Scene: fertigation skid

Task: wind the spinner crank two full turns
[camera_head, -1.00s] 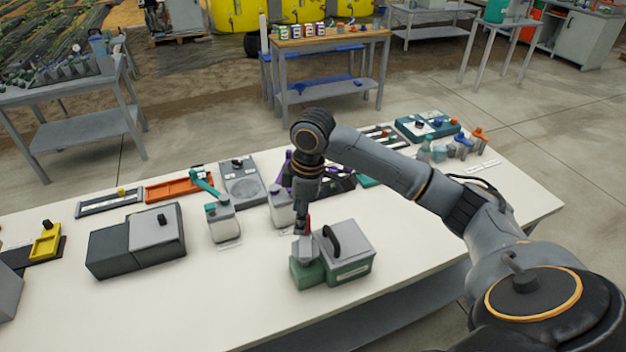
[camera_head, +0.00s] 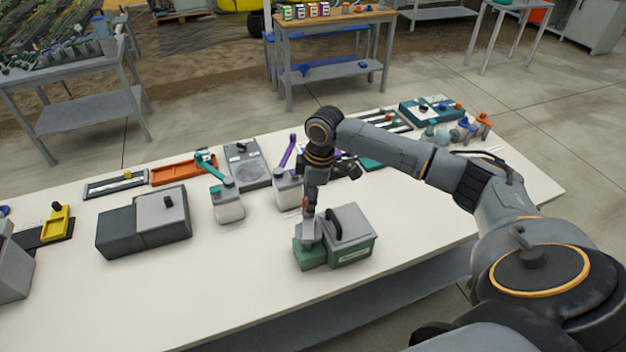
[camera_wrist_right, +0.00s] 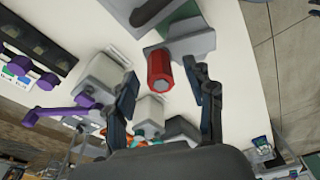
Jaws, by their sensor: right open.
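A green box (camera_head: 352,254) with a grey top stands near the front edge of the white table. A grey crank piece (camera_head: 308,232) sits at its left side, over a lower green block. A red knob (camera_wrist_right: 160,68), which I take to be the spinner crank's handle, shows in the right wrist view next to a grey surface. My right gripper (camera_head: 308,208) points down above the grey piece. In the wrist view its fingers (camera_wrist_right: 160,78) are open, one on each side of the red knob. Whether they touch it I cannot tell. My left gripper is out of view.
A jar with a teal crank (camera_head: 229,206) and a jar with a purple crank (camera_head: 288,192) stand behind and left of the box. A grey two-part box (camera_head: 140,228) is further left. The table's front left-middle is clear.

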